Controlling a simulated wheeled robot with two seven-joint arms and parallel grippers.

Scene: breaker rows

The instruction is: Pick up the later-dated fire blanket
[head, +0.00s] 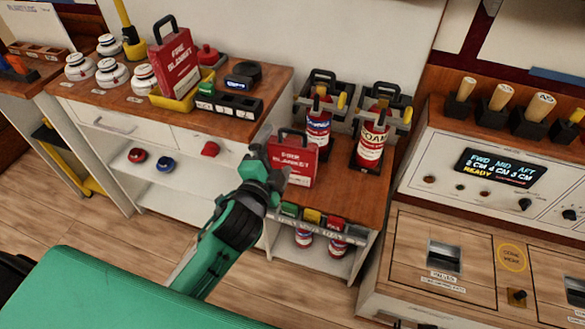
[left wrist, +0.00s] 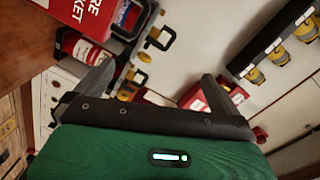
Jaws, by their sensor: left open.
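One red fire blanket pack (head: 293,163) with a dark handle stands on the lower wooden-topped cabinet, near its left edge. A second red fire blanket pack (head: 176,62) stands upright in a yellow tray on the longer counter at the left. No date is readable on either pack. My left gripper (head: 275,165) is just left of the nearer pack and partly overlaps it in the head view. In the left wrist view its two fingers (left wrist: 158,82) are spread with nothing gripped between them, and a red lettered pack (left wrist: 75,18) lies outside them at upper left. My right gripper is not in view.
Fire extinguishers (head: 371,140) in dark-handled holders stand behind and right of the nearer pack. Small coloured blocks (head: 312,216) line that cabinet's front edge. White domed items (head: 112,72) and a black device (head: 242,74) sit on the left counter. A control console (head: 500,175) stands at the right.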

